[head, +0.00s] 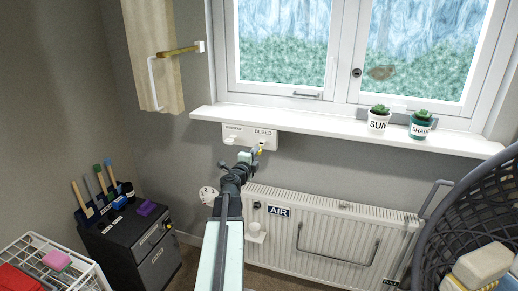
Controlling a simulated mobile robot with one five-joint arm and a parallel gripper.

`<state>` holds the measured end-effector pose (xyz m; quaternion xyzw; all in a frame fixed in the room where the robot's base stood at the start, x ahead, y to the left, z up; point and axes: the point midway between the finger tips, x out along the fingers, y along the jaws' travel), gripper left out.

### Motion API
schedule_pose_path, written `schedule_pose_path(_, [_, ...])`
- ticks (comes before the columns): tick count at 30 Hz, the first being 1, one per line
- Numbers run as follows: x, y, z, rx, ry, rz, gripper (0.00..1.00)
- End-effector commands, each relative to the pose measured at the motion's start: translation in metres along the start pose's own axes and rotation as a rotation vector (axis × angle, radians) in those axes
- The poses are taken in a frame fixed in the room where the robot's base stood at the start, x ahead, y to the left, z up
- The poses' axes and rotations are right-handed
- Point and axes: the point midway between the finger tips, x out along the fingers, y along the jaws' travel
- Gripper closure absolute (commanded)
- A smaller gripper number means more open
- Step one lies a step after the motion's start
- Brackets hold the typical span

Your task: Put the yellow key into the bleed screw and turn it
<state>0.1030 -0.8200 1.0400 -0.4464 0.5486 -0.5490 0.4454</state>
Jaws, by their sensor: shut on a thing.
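The yellow key (261,148) is a small yellow piece at the end of my arm. My gripper (255,151) is shut on it, just in front of the white panel (248,140) under the window sill. The panel has a label reading BLEED on its right part and another small label with a white knob on its left part. The key is close to the panel below the BLEED label. The bleed screw itself is not clearly visible, and I cannot tell whether the key touches it or is in it.
The white window sill (340,125) juts out above the panel and bears two potted plants. The radiator (320,235), labelled AIR, stands below. A dark basket (470,215) is at the right. A black cabinet (125,240) and a white wire rack (40,250) are at the left.

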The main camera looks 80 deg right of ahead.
Motion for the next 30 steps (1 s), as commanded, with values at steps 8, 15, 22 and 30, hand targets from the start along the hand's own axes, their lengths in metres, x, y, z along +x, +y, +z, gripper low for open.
schedule_pose_path(8, [-0.012,0.062,-0.004,0.000,0.021,0.001,1.00])
schedule_pose_path(15, [-0.022,0.152,0.002,0.001,0.022,0.001,1.00])
schedule_pose_path(22, [-0.031,0.236,0.010,0.001,0.016,0.001,1.00])
schedule_pose_path(30, [-0.040,0.334,0.023,0.001,-0.001,0.002,1.00])
